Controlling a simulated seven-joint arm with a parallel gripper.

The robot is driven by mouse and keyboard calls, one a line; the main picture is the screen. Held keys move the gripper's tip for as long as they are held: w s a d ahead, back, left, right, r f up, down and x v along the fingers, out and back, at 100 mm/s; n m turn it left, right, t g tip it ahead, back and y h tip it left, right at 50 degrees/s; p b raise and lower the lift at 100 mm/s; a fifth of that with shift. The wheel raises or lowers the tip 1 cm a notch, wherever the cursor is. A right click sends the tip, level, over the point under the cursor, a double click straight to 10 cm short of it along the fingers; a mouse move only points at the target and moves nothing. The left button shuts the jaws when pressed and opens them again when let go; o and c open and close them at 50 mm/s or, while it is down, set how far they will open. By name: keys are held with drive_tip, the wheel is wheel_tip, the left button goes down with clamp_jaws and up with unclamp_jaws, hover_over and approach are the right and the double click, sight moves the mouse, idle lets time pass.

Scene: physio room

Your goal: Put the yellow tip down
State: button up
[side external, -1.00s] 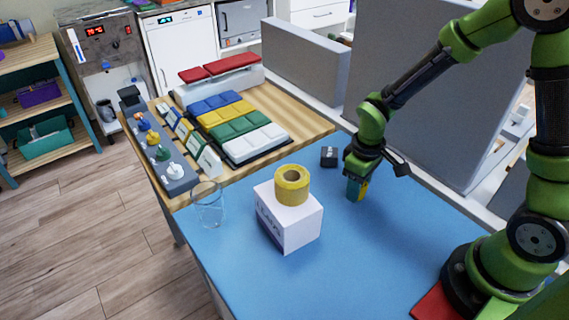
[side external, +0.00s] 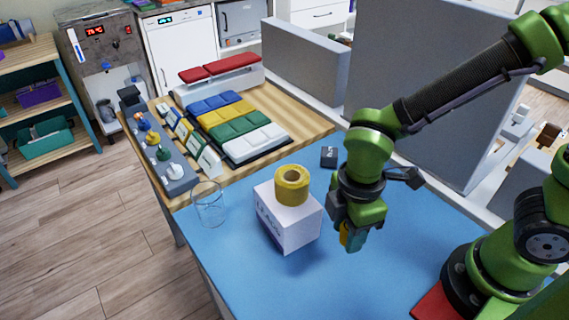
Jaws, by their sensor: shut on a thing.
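My gripper (side external: 350,240) points down above the blue table top (side external: 285,285), right of the white box. It is shut on a yellow piece, which looks like the yellow tip (side external: 344,234). The fingers hide most of it, so its full shape does not show. A dark rack (side external: 180,187) at the left edge of the wooden table holds several small knobbed tips. A yellow-looking one (side external: 152,138) stands between a blue one and a green one (side external: 163,154).
A white box (side external: 288,226) with a yellow tape roll (side external: 292,186) on top stands left of my gripper. A clear glass (side external: 209,204) stands at the left edge. A small dark block (side external: 329,157) lies behind. The front of the blue top is clear.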

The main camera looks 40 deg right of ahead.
sight(344, 275)
drive_tip(key=shift+s+a+f+n, duration=0.15)
drive_tip(key=shift+s+a+n, duration=0.25)
drive_tip(key=shift+s+n, duration=0.45)
drive_tip(key=shift+s+f+n, duration=0.1)
drive_tip(key=shift+f+n, duration=0.45)
drive_tip(key=shift+f, duration=1.55)
drive_tip(key=shift+s+f+n, duration=0.1)
drive_tip(key=shift+f+n, duration=0.4)
drive_tip(key=shift+f, duration=1.6)
drive_tip(key=shift+f, duration=0.1)
drive_tip(key=o, duration=1)
drive_tip(key=shift+o, duration=0.2)
